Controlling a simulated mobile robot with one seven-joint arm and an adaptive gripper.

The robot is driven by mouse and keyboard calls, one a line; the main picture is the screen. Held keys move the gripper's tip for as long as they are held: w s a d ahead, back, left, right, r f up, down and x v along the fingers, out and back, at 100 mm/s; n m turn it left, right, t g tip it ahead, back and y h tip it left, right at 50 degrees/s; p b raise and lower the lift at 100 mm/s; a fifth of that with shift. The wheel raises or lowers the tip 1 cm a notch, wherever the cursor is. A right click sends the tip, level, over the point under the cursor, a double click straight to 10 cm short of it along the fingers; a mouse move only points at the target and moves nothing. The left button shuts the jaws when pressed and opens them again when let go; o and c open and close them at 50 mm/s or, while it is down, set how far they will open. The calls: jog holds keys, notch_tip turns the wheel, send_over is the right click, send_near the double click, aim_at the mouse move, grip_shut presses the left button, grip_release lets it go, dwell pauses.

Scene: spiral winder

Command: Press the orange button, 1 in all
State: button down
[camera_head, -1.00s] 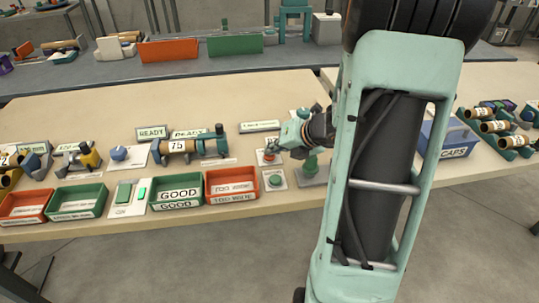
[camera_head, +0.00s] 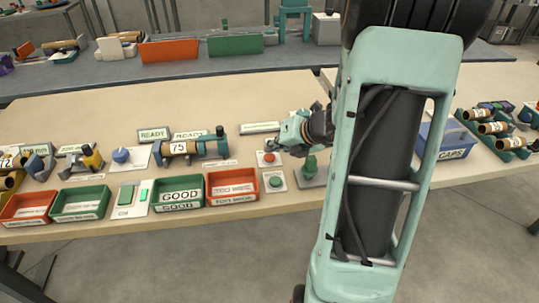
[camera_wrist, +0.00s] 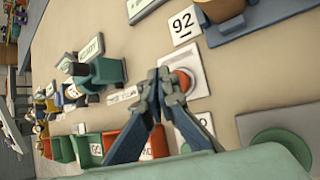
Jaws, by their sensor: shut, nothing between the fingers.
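The orange button (camera_head: 269,157) is a round orange-red cap on a pale square plate, at the front middle of the table in the head view. In the wrist view the button (camera_wrist: 184,80) is just right of my fingertips, which hide part of its left side. My gripper (camera_head: 279,147) is above and slightly right of the button in the head view. Its fingers are shut and empty, with the tips together in the wrist view (camera_wrist: 165,82). I cannot tell how large the gap between tips and button is.
A green button (camera_head: 275,182) sits in front of the orange one. A red bin (camera_head: 232,199) and a green GOOD bin (camera_head: 178,205) stand to the left. A green-topped fixture (camera_head: 311,166) stands close on the right. A winder holding a tube (camera_head: 178,148) is further left.

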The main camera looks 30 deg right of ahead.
aim_at(272, 157)
notch_tip(272, 157, up, 5)
jog(key=p, duration=0.5)
jog(key=shift+r, duration=0.1)
dwell(0.6)
